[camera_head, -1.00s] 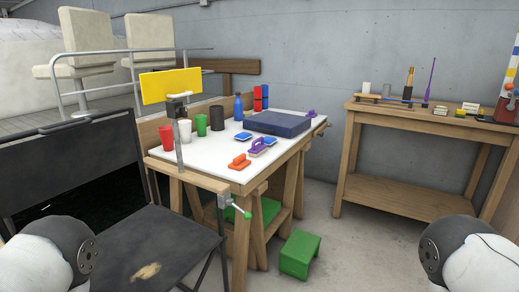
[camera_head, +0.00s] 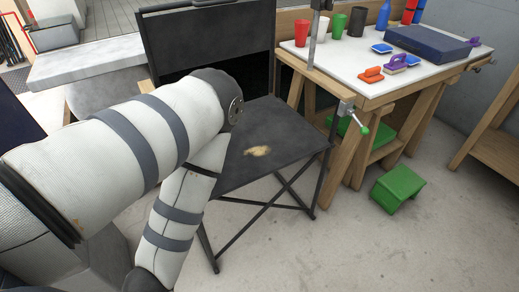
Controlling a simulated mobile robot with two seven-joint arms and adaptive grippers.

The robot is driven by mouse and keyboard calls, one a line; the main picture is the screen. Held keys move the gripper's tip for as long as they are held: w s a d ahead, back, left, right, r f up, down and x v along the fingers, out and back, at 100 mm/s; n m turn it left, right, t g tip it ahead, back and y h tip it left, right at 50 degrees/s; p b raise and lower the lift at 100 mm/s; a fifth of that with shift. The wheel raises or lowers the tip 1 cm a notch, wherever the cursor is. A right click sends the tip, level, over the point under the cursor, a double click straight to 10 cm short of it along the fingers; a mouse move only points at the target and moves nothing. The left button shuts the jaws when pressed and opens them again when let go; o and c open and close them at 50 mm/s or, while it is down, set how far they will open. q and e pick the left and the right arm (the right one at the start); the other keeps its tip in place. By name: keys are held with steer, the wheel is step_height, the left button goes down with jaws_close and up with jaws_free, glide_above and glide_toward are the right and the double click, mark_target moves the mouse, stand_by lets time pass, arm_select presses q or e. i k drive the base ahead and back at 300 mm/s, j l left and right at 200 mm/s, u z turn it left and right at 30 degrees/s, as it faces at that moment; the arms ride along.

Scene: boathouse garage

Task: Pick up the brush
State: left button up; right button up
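Several small handled tools lie on the white-topped workbench (camera_head: 345,52) at the upper right, and I cannot tell for sure which is the brush. A purple-handled one (camera_head: 397,62) with a pale underside lies near the front edge. An orange one (camera_head: 370,75) lies to its left. Another purple handle (camera_head: 474,42) shows at the far right, behind the blue case. My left arm is bent across the left of the view, well apart from the bench; its gripper is out of frame. My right arm and gripper are not in view.
A black folding chair (camera_head: 285,130) with a tan patch stands between my arm and the bench. Two blue sponges (camera_head: 382,48), a dark blue case (camera_head: 430,43) and cups (camera_head: 307,33) are on the bench.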

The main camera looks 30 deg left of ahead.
mark_target(397, 66)
steer(key=i+l+u, duration=0.15)
steer(key=i+l, duration=0.7)
steer(key=i, duration=0.15)
